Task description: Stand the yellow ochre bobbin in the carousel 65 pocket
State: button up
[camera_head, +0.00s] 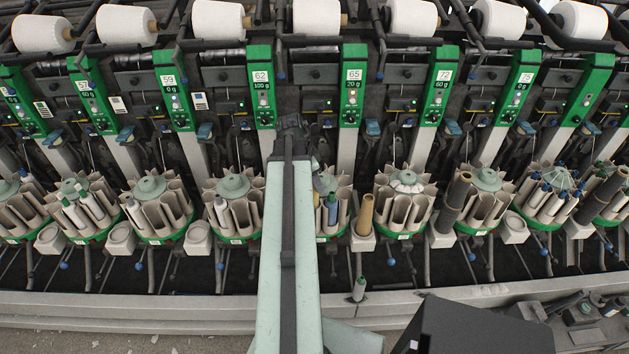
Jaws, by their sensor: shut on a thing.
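The carousel under the 65 label (354,75) is the ring of beige pockets (344,203) just right of my arm. My arm hides its left part. A blue bobbin (332,210) stands in one front pocket. A small dull yellow-olive piece at the gripper looks like the yellow ochre bobbin (327,184). Most of it is hidden, so I cannot tell its tilt or whether it touches a pocket.
A tan cone tube (364,214) stands in the cup right of this carousel. Neighbouring carousels stand left (234,237) and right (405,234). A grey bobbin with a green tip (359,290) is below. A pale rail (130,308) runs along the front; dark rods and green panels rise behind.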

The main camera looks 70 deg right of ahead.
aim_at(315, 196)
jog(key=shift+f, duration=0.1)
jog(key=shift+s+f+b, duration=0.1)
jog(key=shift+f+b, duration=2.1)
jog(key=shift+b, duration=0.05)
jog(key=shift+f+b, duration=1.65)
jog(key=o, duration=1.3)
jog(key=shift+r, duration=0.1)
jog(key=p+v, duration=0.7)
jog(key=shift+a+r+p, duration=0.1)
jog(key=shift+r+p, duration=0.2)
jog(key=shift+r, duration=0.05)
